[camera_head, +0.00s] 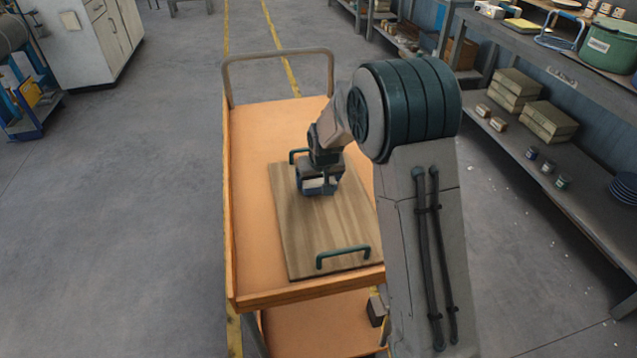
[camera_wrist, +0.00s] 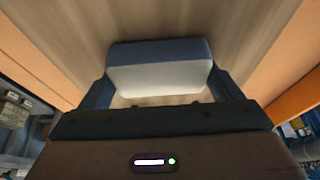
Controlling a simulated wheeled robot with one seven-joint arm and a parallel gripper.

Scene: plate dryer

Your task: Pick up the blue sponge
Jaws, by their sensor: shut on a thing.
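The blue sponge (camera_wrist: 160,52) shows in the wrist view, with a blue upper band and a pale, whitish face. My gripper (camera_wrist: 159,82) is shut on it, with one dark blue finger at its left end and one at its right end. In the head view my gripper (camera_head: 320,186) points down over a wooden board (camera_head: 312,222) on an orange cart. The sponge is small and mostly hidden by the gripper there. I cannot tell whether the sponge touches the board or is just above it.
The board has a green handle (camera_head: 343,257) at its near end and another (camera_head: 298,155) at its far end. The cart (camera_head: 253,200) has a raised rim and a grey push bar (camera_head: 277,54). Shelves (camera_head: 560,160) stand at right.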

